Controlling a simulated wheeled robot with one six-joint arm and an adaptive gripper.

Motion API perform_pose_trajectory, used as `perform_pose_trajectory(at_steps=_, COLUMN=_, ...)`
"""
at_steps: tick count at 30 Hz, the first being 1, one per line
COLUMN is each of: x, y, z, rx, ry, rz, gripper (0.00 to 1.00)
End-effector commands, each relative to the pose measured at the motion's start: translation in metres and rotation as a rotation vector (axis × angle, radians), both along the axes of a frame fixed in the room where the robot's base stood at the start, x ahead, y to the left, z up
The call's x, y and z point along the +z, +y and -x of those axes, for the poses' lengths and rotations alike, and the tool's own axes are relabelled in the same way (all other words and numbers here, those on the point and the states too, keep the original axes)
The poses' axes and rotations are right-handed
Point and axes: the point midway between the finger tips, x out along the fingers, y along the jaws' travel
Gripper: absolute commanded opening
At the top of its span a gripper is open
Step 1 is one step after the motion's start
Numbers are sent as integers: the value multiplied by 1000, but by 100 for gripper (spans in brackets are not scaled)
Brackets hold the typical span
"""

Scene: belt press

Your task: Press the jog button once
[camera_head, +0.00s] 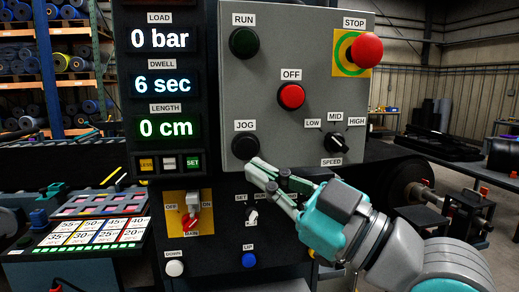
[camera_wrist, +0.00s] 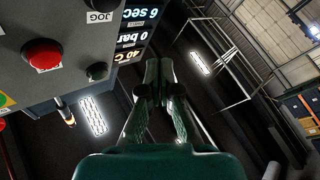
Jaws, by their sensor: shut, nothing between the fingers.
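The jog button (camera_head: 245,148) is a round black button below the JOG label, at the lower left of the grey control box (camera_head: 300,60). In the wrist view the dark jog button (camera_wrist: 97,71) is at the upper left, next to its JOG label. My gripper (camera_head: 258,168) is shut and empty. In the head view its tips are just below and right of the jog button; I cannot tell whether they touch the panel. In the wrist view my gripper (camera_wrist: 158,75) is to the right of the button, with a gap in the picture.
The box also bears a dark RUN button (camera_head: 244,42), a red OFF button (camera_head: 291,96), a red STOP button (camera_head: 367,50) and a speed knob (camera_head: 337,142). The displays read 0 bar, 6 sec and 0 cm. A main switch (camera_head: 191,219) and a blue UP button (camera_head: 249,260) are below.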

Motion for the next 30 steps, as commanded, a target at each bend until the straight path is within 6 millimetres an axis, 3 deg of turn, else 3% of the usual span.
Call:
perform_pose_trajectory(at_steps=16, x=3, y=2, z=-2, rx=6, ry=-7, rz=6, gripper=0)
perform_pose_trajectory(at_steps=30, x=3, y=17, z=-53, rx=6, ry=-5, rz=5, gripper=0)
